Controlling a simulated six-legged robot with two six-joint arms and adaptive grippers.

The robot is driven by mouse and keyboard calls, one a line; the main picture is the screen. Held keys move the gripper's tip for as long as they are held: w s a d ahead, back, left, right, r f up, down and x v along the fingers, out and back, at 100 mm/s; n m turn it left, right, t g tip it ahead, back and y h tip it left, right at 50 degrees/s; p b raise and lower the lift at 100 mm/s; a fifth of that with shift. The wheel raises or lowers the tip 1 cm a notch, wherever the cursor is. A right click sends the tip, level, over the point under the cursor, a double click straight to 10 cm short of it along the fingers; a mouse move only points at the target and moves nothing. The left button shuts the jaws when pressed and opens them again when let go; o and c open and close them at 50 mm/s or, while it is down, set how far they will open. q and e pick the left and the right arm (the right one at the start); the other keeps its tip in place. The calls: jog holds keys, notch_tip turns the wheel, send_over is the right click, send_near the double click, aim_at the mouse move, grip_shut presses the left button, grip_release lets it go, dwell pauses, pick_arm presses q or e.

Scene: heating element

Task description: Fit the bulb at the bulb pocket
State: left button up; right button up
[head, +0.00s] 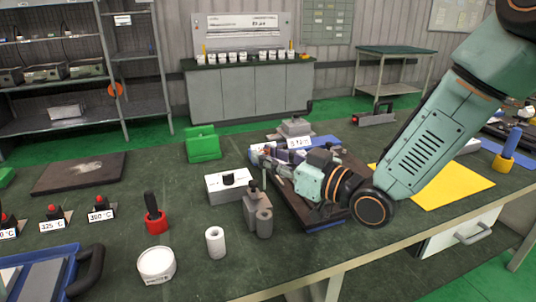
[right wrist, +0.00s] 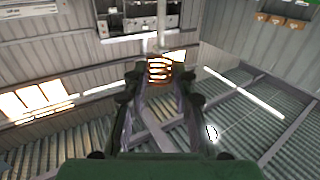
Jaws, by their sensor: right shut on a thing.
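My right gripper (head: 268,163) reaches in from the right, low over the dark board (head: 290,208) on the bench. In the right wrist view its fingers (right wrist: 158,75) are closed around a small part. A slim pale rod, which looks like the bulb (right wrist: 161,32), extends beyond the fingertips. Bright orange stripes show between the tips. In the head view the gripper hides most of the held part and the board behind it. I cannot make out the bulb pocket, or whether the bulb touches anything. My left gripper is not in view.
Close by stand a white box with a black knob (head: 228,188), a grey block (head: 257,212) and a white cylinder (head: 215,242). A green case (head: 203,144) is behind, and a red-based black-handled tool (head: 155,215) is left. A yellow sheet (head: 445,185) lies right.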

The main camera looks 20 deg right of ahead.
jog(key=shift+w+a+f, duration=0.15)
jog(key=shift+a+f, duration=0.15)
jog(key=f+b, duration=0.4)
jog(key=f, duration=0.1)
jog(key=shift+d+f+b, duration=0.2)
jog(key=shift+d+b, duration=0.15)
jog(key=shift+a, duration=0.2)
jog(key=shift+d, duration=0.15)
jog(key=shift+p, duration=0.3)
dwell(0.9)
